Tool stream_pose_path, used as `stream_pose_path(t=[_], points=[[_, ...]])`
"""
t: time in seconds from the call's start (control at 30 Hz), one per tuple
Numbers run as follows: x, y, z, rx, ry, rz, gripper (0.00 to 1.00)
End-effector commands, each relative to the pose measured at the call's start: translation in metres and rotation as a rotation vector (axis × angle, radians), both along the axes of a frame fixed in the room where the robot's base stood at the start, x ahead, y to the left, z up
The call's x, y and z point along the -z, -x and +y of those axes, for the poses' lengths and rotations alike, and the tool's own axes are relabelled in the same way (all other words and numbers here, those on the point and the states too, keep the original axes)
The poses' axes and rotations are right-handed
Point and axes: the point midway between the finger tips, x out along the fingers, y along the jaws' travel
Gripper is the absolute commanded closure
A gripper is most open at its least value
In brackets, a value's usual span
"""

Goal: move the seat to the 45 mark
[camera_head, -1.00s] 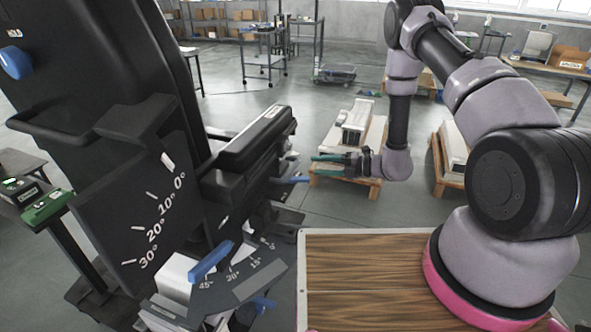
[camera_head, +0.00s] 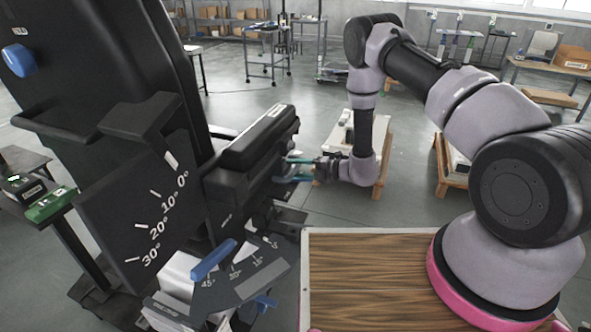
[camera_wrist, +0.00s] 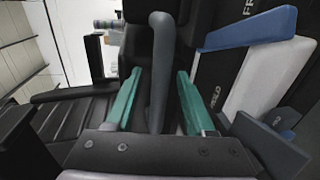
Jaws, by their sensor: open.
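The seat is a large black reclining chair; its backrest (camera_head: 100,60) leans at the left of the head view. A side panel (camera_head: 130,215) carries marks at 0°, 10°, 20° and 30°, with a white pointer (camera_head: 171,161) near the 0° end. A lower grey scale (camera_head: 240,275) reads 45°, 30° and 15°, with a blue lever (camera_head: 213,260) just above its 45° label. My gripper (camera_head: 291,170) is open beside the seat's front. In the wrist view its teal fingers (camera_wrist: 158,105) stand either side of a dark grey bar (camera_wrist: 160,60); contact cannot be told.
A blue knob (camera_head: 18,60) is on the backrest by a HOLD label. Another blue lever (camera_wrist: 247,28) shows in the wrist view. A wood-topped surface (camera_head: 370,280) lies below my arm. Pallets (camera_head: 372,185) stand behind the gripper.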

Motion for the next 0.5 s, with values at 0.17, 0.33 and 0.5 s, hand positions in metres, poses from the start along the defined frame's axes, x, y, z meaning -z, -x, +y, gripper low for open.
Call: stream_pose_path(t=[0.17,0.33,0.5], points=[[0.0001,-0.0001,0.0002,0.000,0.000,0.000,0.45],[0.0000,0.0000,0.0001,0.000,0.000,0.000,0.95],[0.0000,0.0001,0.0000,-0.001,0.000,0.000,1.00]])
